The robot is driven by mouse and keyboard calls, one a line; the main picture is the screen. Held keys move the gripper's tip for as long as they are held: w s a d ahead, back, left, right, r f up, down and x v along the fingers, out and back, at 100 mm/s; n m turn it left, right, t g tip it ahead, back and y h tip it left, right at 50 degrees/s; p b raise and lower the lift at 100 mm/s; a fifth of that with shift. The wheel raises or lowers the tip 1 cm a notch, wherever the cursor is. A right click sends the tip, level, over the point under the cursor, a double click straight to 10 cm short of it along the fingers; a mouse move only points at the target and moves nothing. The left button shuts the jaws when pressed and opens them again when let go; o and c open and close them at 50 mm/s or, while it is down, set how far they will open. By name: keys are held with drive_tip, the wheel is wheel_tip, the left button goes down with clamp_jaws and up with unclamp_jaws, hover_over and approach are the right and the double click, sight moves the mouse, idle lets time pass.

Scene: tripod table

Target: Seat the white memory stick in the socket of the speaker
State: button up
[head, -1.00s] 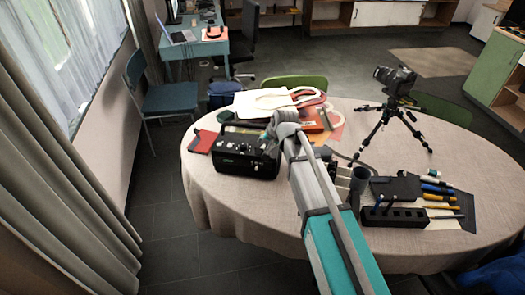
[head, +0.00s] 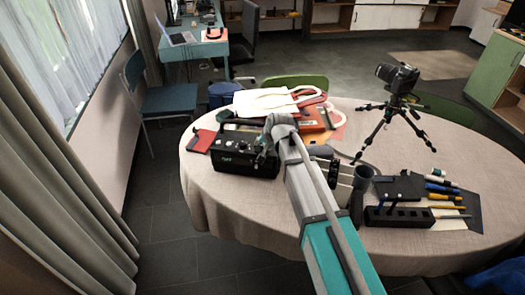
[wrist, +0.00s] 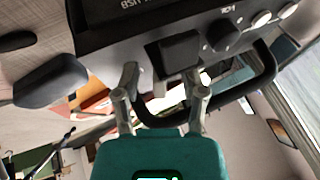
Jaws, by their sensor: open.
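The speaker (head: 235,163) is a black box with a carrying handle, at the left of the round table. In the wrist view its dark face (wrist: 110,12), with knobs and lettering, fills the top. My gripper (head: 266,153) is at the speaker's right front in the head view, partly hidden by my arm. In the wrist view my gripper (wrist: 161,75) has its two fingers apart, with nothing held between them, and the speaker's handle shows behind them. I cannot make out the white memory stick or the socket in either view.
A red notebook (head: 200,141) lies left of the speaker. Bags and papers (head: 265,102) lie behind it.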

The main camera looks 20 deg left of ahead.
drive_tip(key=shift+w+a+f, duration=0.1)
drive_tip(key=shift+a+f, duration=0.05)
drive_tip(key=shift+f, duration=0.1)
idle(0.4)
clamp_jaws()
